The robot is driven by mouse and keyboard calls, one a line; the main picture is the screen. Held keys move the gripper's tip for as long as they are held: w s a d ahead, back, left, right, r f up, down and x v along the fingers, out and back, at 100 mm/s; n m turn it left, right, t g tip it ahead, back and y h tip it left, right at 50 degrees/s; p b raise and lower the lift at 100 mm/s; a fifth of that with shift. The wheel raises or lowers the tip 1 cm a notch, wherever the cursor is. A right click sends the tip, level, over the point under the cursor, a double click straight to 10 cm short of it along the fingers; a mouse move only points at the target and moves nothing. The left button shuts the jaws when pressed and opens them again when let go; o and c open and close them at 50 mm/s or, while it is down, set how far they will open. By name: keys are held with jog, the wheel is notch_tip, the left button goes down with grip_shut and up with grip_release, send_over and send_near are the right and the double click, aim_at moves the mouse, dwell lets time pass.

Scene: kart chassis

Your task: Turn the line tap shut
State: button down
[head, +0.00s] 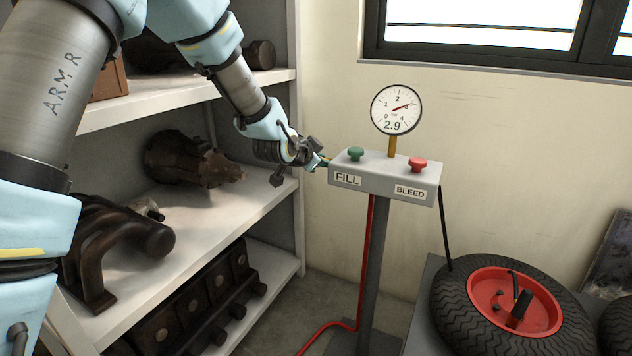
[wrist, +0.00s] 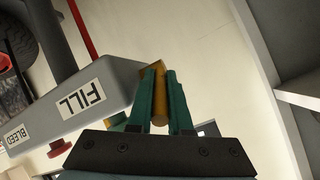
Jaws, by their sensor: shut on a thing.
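The line tap's yellow-brown lever (wrist: 159,108) shows in the wrist view, at the end of the grey box beside the FILL label. The two teal fingers of my gripper (wrist: 161,78) stand one on each side of the lever and are shut on it. In the head view my gripper (head: 324,163) is at the left end of the grey box (head: 375,181). There the tap is mostly hidden by the gripper, so its turn angle cannot be told.
A round gauge (head: 396,109) on the box reads 2.9. The box also has a green FILL knob (head: 355,153) and a red BLEED knob (head: 417,164). A shelf unit (head: 290,75) with metal parts stands left. A tyre (head: 455,308) lies right, and a red hose (head: 366,250) hangs below.

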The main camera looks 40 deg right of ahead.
jog(key=f+h+b, duration=0.1)
jog(key=b, duration=0.3)
jog(key=t+h+b, duration=0.1)
jog(key=h+b, duration=0.1)
jog(key=b, duration=0.3)
jog(key=f+t+h+b, duration=0.1)
jog(key=b, duration=0.3)
jog(key=shift+s+a+f, duration=0.1)
jog(key=shift+a+f, duration=0.15)
jog(key=shift+f, duration=0.05)
jog(key=shift+r+h+b, duration=0.15)
jog(key=shift+h+b, duration=0.25)
jog(key=shift+b, duration=0.5)
jog(key=c, duration=1.1)
grip_release()
jog(key=p+v, duration=0.1)
jog(key=v, duration=0.9)
jog(key=shift+s+a, duration=0.3)
jog(key=shift+s, duration=0.05)
